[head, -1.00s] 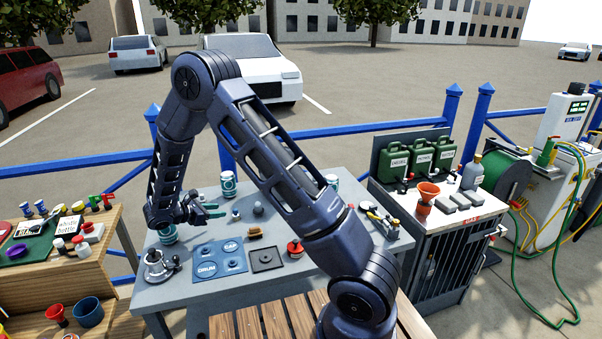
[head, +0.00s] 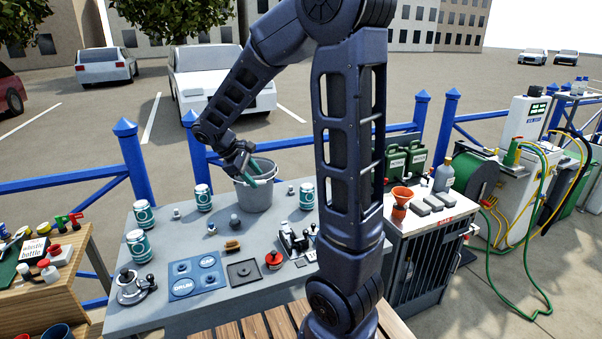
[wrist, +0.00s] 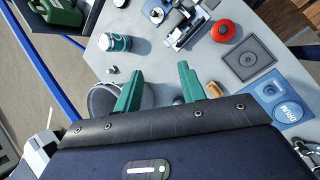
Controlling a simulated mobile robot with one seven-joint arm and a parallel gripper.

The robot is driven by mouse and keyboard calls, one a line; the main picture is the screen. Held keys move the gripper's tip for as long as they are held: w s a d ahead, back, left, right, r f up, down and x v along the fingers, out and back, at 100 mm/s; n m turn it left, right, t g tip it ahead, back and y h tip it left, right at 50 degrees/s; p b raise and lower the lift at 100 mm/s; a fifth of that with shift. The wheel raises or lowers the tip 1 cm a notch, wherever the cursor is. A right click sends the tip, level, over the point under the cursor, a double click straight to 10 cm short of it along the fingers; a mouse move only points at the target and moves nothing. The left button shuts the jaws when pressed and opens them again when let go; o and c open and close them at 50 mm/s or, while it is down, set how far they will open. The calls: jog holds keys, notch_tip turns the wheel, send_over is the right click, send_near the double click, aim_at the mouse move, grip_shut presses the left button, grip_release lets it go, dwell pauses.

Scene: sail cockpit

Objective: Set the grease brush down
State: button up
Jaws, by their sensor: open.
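A small brown brush-like piece (head: 233,245), likely the grease brush, lies on the grey table beside a dark square tray (head: 260,271). It also shows in the wrist view (wrist: 213,89), right of my fingers. My gripper (head: 259,174) is over the grey bucket (head: 258,200) at the back of the table, with its green fingers at the bucket's mouth. In the wrist view my gripper (wrist: 160,70) has its fingers spread wide with nothing between them, and the bucket (wrist: 101,101) is partly hidden behind the left finger.
Green-and-white cans (head: 203,198) stand around the table. A blue DRUM mat (head: 195,277), a red-topped piece (head: 273,260) and a metal device (head: 296,240) sit near the brush. A blue fence runs behind. My arm hides the table's right end.

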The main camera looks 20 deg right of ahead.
jog(key=s+d+r+m+t+y, duration=0.1)
jog(key=s+d+r+m+y, duration=0.1)
jog(key=s, duration=0.4)
jog(key=s+d+r+m+t+y, duration=0.1)
jog(key=s+d+r+m+y, duration=0.1)
jog(key=s+m, duration=0.3)
jog(key=s+d+r+m+t+y, duration=0.2)
jog(key=s+d+r+m, duration=0.1)
jog(key=s, duration=0.4)
jog(key=shift+s+d+r+m+y, duration=0.35)
jog(key=shift+d+r, duration=0.15)
jog(key=shift+d, duration=0.25)
jog(key=shift+o, duration=0.4)
